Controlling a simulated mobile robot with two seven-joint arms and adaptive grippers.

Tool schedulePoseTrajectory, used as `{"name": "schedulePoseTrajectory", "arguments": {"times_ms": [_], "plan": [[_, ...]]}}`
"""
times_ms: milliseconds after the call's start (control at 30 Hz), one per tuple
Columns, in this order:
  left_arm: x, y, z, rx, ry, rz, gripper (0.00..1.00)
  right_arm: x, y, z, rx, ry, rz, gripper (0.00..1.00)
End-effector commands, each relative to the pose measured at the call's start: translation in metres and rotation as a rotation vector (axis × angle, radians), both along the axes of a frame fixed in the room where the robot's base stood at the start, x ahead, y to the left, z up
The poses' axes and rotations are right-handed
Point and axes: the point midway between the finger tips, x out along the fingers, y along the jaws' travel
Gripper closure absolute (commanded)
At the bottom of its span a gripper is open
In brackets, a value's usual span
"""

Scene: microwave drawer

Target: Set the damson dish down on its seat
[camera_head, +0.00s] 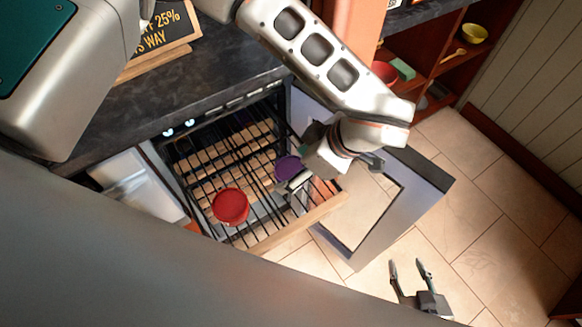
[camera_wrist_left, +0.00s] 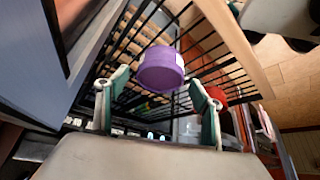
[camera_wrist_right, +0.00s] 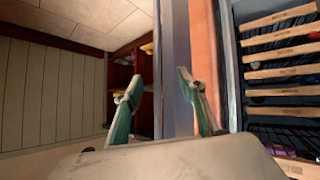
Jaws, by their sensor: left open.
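The damson dish (camera_head: 288,168) is a small round purple dish at the pulled-out wire rack (camera_head: 262,222). It also shows in the left wrist view (camera_wrist_left: 161,70), upright with a pale patch on its side. My left gripper (camera_head: 298,163) is over the rack, its fingers open with the dish between and just beyond the tips (camera_wrist_left: 160,82). I see no grip on the dish. I cannot tell which spot is its seat. My right gripper (camera_head: 408,265) is open and empty, low over the floor, away from the rack. Its spread fingers show in the right wrist view (camera_wrist_right: 158,75).
A red dish (camera_head: 230,207) is on the rack, left of the damson dish. An open door (camera_head: 420,180) stands right of the rack. A dark counter (camera_head: 200,85) with a sign (camera_head: 168,28) lies behind. Shelves (camera_head: 440,75) hold a yellow bowl (camera_head: 474,33). Tiled floor is clear at right.

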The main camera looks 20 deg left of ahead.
Motion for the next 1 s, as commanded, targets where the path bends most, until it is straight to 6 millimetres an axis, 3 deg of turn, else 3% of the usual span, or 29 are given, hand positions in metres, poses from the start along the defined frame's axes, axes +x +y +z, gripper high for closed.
{"name": "schedulePoseTrajectory", "arguments": {"times_ms": [200, 400, 600, 1000], "plan": [[-0.002, -0.023, 0.043, 0.000, -0.007, 0.000, 0.33, 0.002, 0.001, 0.005, 0.004, -0.005, -0.001, 0.60], [-0.004, -0.040, 0.072, 0.000, -0.005, 0.001, 0.33, 0.001, 0.002, 0.005, 0.007, -0.003, 0.000, 0.60], [-0.006, -0.047, 0.084, 0.001, -0.002, 0.001, 0.33, -0.002, 0.002, 0.002, 0.007, 0.007, 0.000, 0.60], [-0.007, -0.048, 0.085, 0.001, -0.001, 0.001, 0.33, -0.005, 0.002, 0.001, 0.008, 0.010, 0.001, 0.60]]}}
